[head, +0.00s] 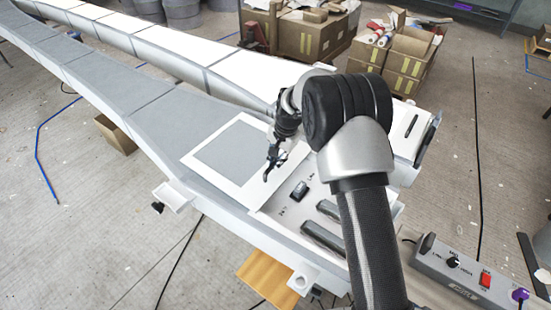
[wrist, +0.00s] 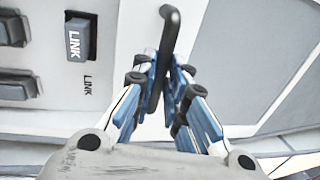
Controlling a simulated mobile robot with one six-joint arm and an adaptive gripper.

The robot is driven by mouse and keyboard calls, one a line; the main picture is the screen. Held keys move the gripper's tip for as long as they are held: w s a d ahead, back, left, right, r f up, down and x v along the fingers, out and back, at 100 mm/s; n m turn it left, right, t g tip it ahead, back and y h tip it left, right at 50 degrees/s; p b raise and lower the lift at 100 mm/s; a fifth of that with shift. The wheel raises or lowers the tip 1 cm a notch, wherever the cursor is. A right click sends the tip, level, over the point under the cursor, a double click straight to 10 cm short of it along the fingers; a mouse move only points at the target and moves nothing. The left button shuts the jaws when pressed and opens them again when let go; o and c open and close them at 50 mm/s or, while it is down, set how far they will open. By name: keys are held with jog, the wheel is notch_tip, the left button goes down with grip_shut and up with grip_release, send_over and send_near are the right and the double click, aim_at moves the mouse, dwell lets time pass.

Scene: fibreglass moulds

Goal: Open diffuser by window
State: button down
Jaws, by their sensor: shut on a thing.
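A white-framed panel with a grey middle (head: 238,150), perhaps the diffuser, lies on the top of the long mould. It shows at the right of the wrist view (wrist: 262,50). My gripper (head: 273,160) is at the panel's right edge. In the wrist view my gripper's fingers (wrist: 162,72) are shut around a black bent handle (wrist: 171,22), whose upper end sticks out beyond them. The handle's lower end is partly hidden by the fingers. I cannot tell whether the panel is raised. No window shows.
A switch marked LINK (wrist: 78,40) and dark recessed grips (head: 322,238) lie beside the handle. A grey control box (head: 468,275) stands at the lower right. Cardboard boxes (head: 308,38) stand behind. The floor left of the mould is mostly clear.

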dwell(0.3)
jog(key=c, duration=1.6)
grip_release()
notch_tip(320, 180, up, 12)
jog(key=s+d, duration=0.1)
jog(key=d, duration=0.1)
jog(key=shift+s, duration=0.25)
jog(key=shift+f, duration=0.1)
